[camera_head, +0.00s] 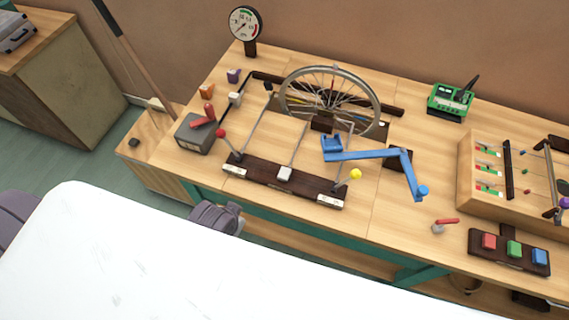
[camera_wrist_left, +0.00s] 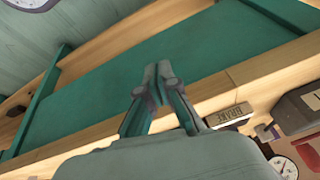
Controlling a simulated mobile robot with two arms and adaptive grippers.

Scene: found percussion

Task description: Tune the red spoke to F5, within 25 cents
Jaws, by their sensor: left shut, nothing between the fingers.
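A small red-handled tool (camera_head: 446,222) lies to the right. My left gripper (camera_wrist_left: 160,72) is shut and empty. It is by the bench's front edge, near the BRAKE label (camera_wrist_left: 230,115), and shows partly in the head view (camera_head: 222,217). My right gripper is out of view.
A blue crank arm (camera_head: 365,155) reaches right from the wheel. A dial gauge (camera_head: 244,23) stands at the back left, a grey box (camera_head: 193,134) with a red handle below it. A green device (camera_head: 450,102) and coloured buttons (camera_head: 514,248) are at right.

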